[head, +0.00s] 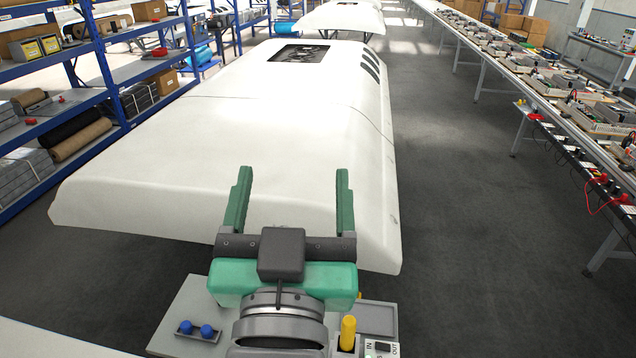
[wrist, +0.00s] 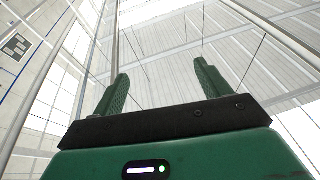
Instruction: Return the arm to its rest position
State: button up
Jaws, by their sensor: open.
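My gripper (head: 291,205) is in the lower middle of the head view, with its two green fingers spread wide apart and nothing between them. The fingers point away from me, in front of the near end of a large white panel (head: 230,130) in the picture. In the wrist view my gripper (wrist: 160,85) shows the same two fingers apart, with only the ceiling and windows behind them. I cannot tell the exact gap between the fingers and the panel.
A grey board (head: 185,312) below my gripper carries two blue knobs (head: 195,328) and a yellow cylinder (head: 348,333). Blue shelving (head: 105,70) stands at left. A long bench (head: 530,95) with several parts trays runs along the right. The dark floor (head: 470,230) between is clear.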

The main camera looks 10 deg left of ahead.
jog(key=s+d+r+m+t+h, duration=0.1)
jog(key=s+d+r+t+h, duration=0.1)
jog(key=s+d+r, duration=0.4)
jog(key=shift+s+d+r+t+h, duration=0.35)
jog(key=shift+s+d+t, duration=0.2)
jog(key=shift+s+t, duration=0.4)
notch_tip(320, 180, up, 16)
jog(key=p, duration=1.6)
jog(key=shift+a+r, duration=0.1)
